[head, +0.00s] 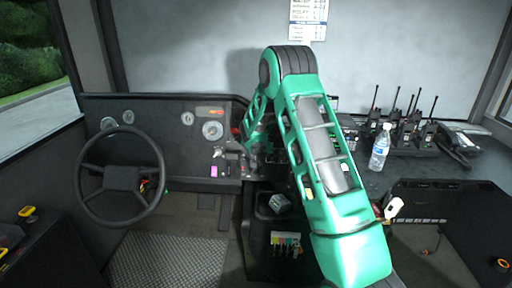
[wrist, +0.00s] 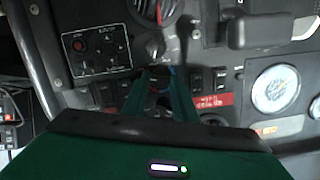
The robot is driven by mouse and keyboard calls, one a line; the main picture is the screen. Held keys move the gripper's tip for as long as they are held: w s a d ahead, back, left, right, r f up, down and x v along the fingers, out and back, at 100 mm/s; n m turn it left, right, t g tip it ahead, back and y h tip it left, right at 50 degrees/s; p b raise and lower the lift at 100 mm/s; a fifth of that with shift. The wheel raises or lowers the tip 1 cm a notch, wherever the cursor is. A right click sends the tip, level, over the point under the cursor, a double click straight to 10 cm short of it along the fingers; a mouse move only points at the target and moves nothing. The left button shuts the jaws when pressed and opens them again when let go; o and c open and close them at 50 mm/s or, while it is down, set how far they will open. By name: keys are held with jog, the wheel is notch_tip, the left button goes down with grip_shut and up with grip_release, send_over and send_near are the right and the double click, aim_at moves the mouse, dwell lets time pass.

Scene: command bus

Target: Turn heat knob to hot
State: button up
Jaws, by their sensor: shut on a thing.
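In the wrist view my gripper (wrist: 160,88) reaches up to the dash panel, with its two green fingers on either side of a dark round knob (wrist: 159,74). A bit of blue edging shows at the knob's rim. The fingers are shut on this knob, which I take to be the heat knob; they cover much of it, so its pointer and setting cannot be read. In the head view my green arm bends down towards the dash left of centre, and the knob cannot be made out there.
Rocker switches flank the held knob. A gauge (wrist: 276,88) is at right. In the head view are the steering wheel (head: 122,178), a water bottle (head: 380,148) and several radios (head: 408,130).

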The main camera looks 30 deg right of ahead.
jog(key=shift+s+a+f, duration=0.15)
jog(key=shift+a+f, duration=0.05)
jog(key=shift+f, duration=0.2)
jog(key=o, duration=0.8)
jog(key=shift+d+r, duration=0.1)
jog(key=shift+r, duration=0.15)
jog(key=v, duration=1)
jog(key=shift+s+a, duration=0.15)
jog(key=shift+a, duration=0.1)
jog(key=shift+r, duration=0.1)
jog(key=s+d+r+g+y, duration=0.1)
jog(key=s+r+g, duration=0.25)
jog(key=s, duration=0.95)
jog(key=s+d+r+g, duration=0.1)
jog(key=s+r+g, duration=0.25)
jog(key=s, duration=0.95)
jog(key=s+a+n+g+y, duration=0.1)
jog(key=s+a, duration=0.4)
jog(key=s, duration=0.8)
jog(key=s+a+r+n+g+y, duration=0.1)
jog(key=s+a+y, duration=0.3)
jog(key=s, duration=1)
jog(key=shift+a+n+g, duration=0.4)
jog(key=shift+n+g, duration=0.2)
jog(key=shift+g, duration=0.1)
